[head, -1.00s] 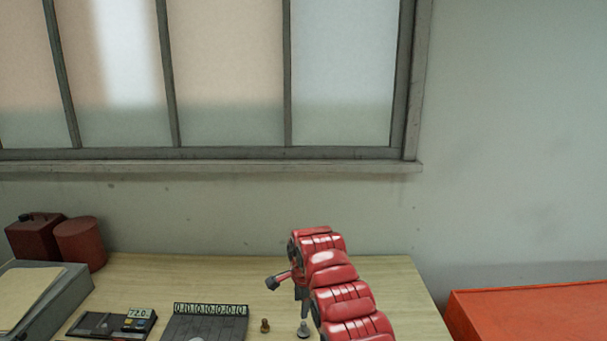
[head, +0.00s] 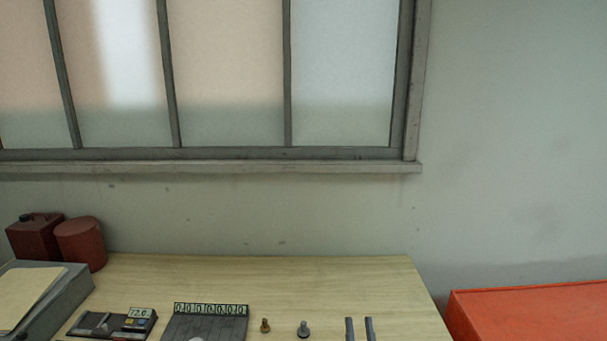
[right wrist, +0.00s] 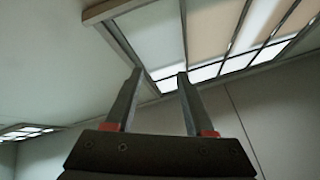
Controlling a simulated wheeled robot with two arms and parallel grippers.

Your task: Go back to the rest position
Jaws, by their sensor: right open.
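My right gripper (head: 359,320) shows only as two grey fingers at the bottom edge of the head view, right of centre, in front of the table. The fingers stand apart and point up. In the right wrist view the two fingers (right wrist: 158,73) are spread with nothing between them, and the wall and window lie beyond. My left gripper is in neither view.
The wooden table (head: 270,275) holds a brass bolt (head: 265,326), a grey bolt (head: 303,329), a numbered tray (head: 210,325), a caliper-like tool (head: 110,324) and red containers (head: 80,244). An orange surface (head: 530,315) lies right. The table's back right is clear.

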